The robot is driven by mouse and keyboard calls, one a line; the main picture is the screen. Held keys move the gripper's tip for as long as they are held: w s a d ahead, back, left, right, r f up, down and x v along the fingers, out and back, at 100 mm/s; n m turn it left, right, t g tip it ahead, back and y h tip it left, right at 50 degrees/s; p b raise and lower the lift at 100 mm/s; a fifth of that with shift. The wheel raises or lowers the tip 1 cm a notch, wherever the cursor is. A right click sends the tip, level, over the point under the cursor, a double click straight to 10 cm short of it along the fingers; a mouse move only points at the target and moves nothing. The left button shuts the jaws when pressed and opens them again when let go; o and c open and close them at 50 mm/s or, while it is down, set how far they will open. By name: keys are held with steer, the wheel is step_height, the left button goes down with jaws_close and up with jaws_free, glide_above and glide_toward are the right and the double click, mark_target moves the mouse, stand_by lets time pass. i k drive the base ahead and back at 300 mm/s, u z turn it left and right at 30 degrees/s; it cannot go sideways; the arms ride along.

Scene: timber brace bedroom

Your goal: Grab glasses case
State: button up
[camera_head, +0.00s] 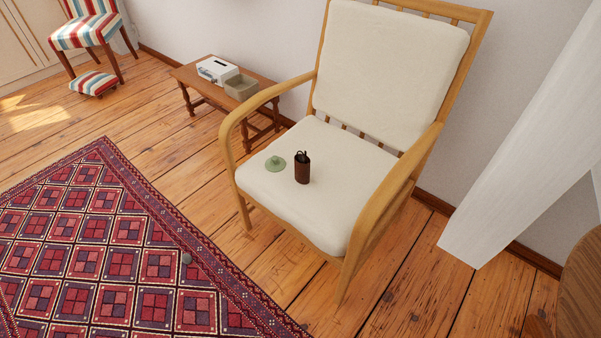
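A small dark brown upright holder (302,170) stands on the white seat cushion (335,195) of the wooden armchair. Dark loops or tips stick out of its top; it may be the glasses case, but I cannot tell for sure. A pale green round lid-like object (275,163) with a knob lies just left of it on the same cushion, a small gap apart. My gripper is not in this view.
A low wooden bench (197,84) left of the armchair holds a white box (216,70) and a beige bin (241,87). A red patterned rug (120,255) covers the left floor. A white slanted post (530,130) and a round wooden edge (580,290) stand at right.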

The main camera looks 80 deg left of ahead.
mark_target(302, 170)
steer(key=k, duration=0.15)
steer(key=u, duration=2.3)
steer(key=i, duration=0.5)
steer(key=u, duration=1.3)
steer(key=i, duration=0.7)
steer(key=z, duration=1.65)
